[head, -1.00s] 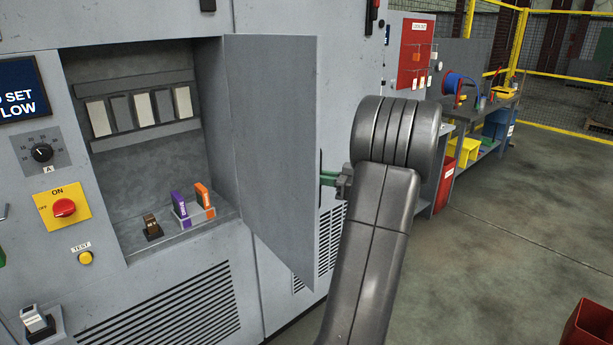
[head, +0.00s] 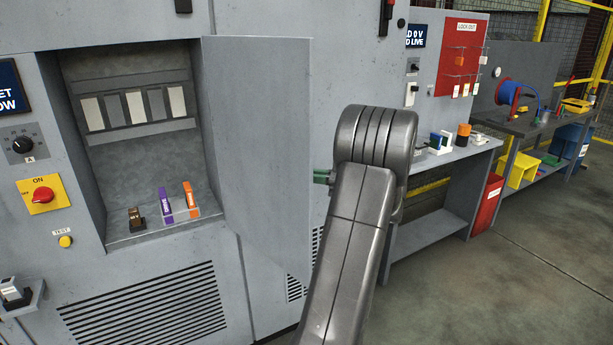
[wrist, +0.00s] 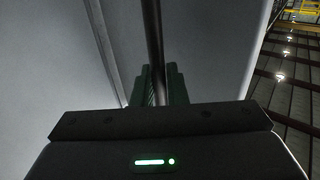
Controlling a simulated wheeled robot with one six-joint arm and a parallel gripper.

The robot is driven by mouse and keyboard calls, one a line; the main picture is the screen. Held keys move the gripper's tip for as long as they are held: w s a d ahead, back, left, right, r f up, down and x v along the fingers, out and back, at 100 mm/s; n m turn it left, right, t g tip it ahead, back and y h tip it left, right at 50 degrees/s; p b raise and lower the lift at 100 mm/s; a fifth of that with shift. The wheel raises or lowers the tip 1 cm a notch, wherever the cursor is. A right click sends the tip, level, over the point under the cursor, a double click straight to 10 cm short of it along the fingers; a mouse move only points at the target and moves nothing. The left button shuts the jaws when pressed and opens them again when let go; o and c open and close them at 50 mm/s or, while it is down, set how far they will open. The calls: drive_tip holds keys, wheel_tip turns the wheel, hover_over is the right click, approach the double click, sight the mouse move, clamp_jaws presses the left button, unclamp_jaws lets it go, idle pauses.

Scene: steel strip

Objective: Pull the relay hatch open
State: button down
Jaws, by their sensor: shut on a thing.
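The relay hatch (head: 258,150) is a grey door that stands swung wide open on the cabinet front in the head view. Its compartment to the left is exposed. My gripper (head: 322,177) is at the hatch's right edge, mostly hidden behind my arm; only its green part shows. In the wrist view my gripper (wrist: 156,88) has its green fingers shut on a dark bar, the hatch handle (wrist: 154,40). The grey hatch panel fills much of that view.
Inside the compartment, a purple relay (head: 166,204), an orange relay (head: 191,198) and a brown one (head: 136,218) stand on the floor ledge. A red knob (head: 43,195) is at left. A workbench (head: 450,155) stands right of my arm; floor is free at lower right.

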drive_tip(key=shift+w+r, duration=0.1)
idle(0.3)
drive_tip(key=c, duration=1.8)
unclamp_jaws()
drive_tip(key=shift+c, duration=0.2)
drive_tip(key=shift+o, duration=1.4)
drive_tip(key=shift+a, duration=0.2)
drive_tip(key=shift+d, duration=0.15)
drive_tip(key=b+v, duration=0.3)
drive_tip(key=v, duration=1)
drive_tip(key=shift+d, duration=0.35)
